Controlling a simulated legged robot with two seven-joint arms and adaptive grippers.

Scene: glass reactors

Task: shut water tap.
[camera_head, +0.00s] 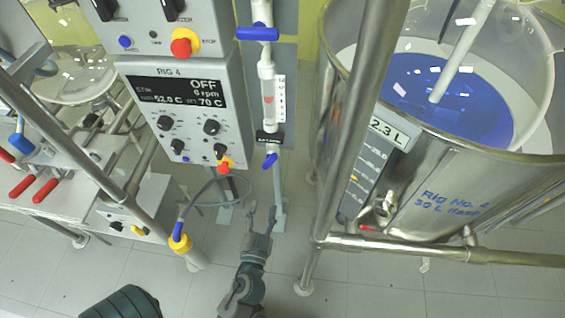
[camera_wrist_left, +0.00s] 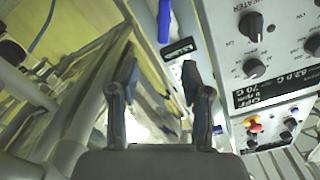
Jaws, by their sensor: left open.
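A clear flow tube (camera_head: 268,95) stands upright on a narrow panel right of the Rig 4 control box. A blue tap handle (camera_head: 257,33) lies crosswise near its upper end. A smaller blue handle (camera_head: 270,160) sits below the dark label plate (camera_head: 269,139) at its lower end. My left gripper (camera_head: 262,214) is open and empty below this lower handle, apart from it in the picture. In the left wrist view its open fingers (camera_wrist_left: 160,75) point toward the label plate (camera_wrist_left: 179,48), with a blue handle (camera_wrist_left: 164,20) beyond. I cannot tell which handle that is.
The control box (camera_head: 178,110) reads OFF and has several knobs. A hose with a yellow-collared end (camera_head: 180,242) hangs beside a rail. The steel reactor vessel (camera_head: 455,190) and its frame post (camera_head: 335,150) stand close on the right. Floor around my gripper is clear.

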